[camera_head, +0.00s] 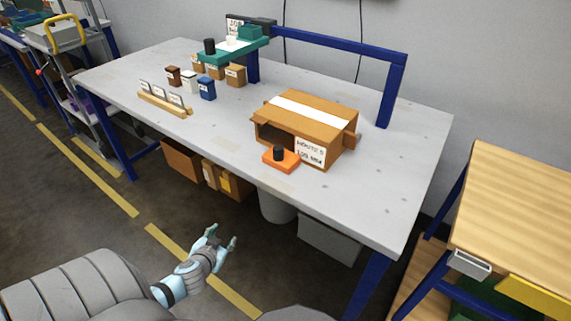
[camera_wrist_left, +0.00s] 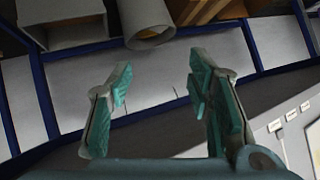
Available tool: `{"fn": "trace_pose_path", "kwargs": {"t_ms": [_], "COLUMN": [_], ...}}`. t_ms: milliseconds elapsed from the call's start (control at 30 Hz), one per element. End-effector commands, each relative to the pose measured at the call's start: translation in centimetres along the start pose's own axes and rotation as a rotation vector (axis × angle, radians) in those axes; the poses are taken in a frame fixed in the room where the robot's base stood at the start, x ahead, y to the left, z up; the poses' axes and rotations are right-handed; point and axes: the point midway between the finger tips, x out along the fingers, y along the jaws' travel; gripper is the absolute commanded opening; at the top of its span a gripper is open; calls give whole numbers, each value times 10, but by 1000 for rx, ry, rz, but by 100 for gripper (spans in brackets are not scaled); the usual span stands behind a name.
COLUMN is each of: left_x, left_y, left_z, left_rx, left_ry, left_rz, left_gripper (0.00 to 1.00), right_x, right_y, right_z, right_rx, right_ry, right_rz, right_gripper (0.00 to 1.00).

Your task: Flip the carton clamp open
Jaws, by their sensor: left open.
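A brown cardboard carton (camera_head: 312,124) with a white strip on top and a printed label sits on the right half of the grey workbench. A small orange block with a black knob (camera_head: 282,158) stands at its front left corner and looks like the clamp. I cannot tell for sure whether it is shut on the carton. My left gripper (camera_head: 223,236) is open and empty, low in front of the bench and well short of the carton. Its two fingers show spread in the left wrist view (camera_wrist_left: 160,80). My right gripper is not in view.
The workbench (camera_head: 350,197) has a blue frame and a rear blue arch. Small boxes, a card rack (camera_head: 165,101) and a teal stand (camera_head: 228,50) are on its left half. Boxes and a bin (camera_head: 277,206) are beneath. A wooden table (camera_head: 520,205) stands at right.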

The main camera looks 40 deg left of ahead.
Motion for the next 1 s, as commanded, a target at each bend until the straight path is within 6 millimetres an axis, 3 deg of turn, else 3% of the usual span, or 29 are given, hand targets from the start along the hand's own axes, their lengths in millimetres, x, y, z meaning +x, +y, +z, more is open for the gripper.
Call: {"fn": "trace_pose_path", "kwargs": {"t_ms": [33,100,200,233,300,367,700,1000], "left_x": [3,-25,-69,-78,-87,-84,-13,19], "left_y": [4,12,27,29,32,32,38,43], "left_z": [-51,-129,-194,-205,-220,-228,-284,-307], "left_rx": [-35,-116,-207,-226,-251,-256,-261,-256], "left_ry": [165,377,568,600,637,644,638,637], "left_rz": [10,54,139,157,180,182,179,182], "left_gripper": [46,46,46,46,46,46,46,46], "right_x": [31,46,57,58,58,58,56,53], "right_y": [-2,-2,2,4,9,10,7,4], "right_z": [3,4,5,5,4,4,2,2], "right_rx": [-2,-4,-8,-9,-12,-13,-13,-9], "right_ry": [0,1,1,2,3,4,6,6], "right_rz": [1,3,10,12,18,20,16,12], "right_gripper": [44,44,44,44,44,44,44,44]}}
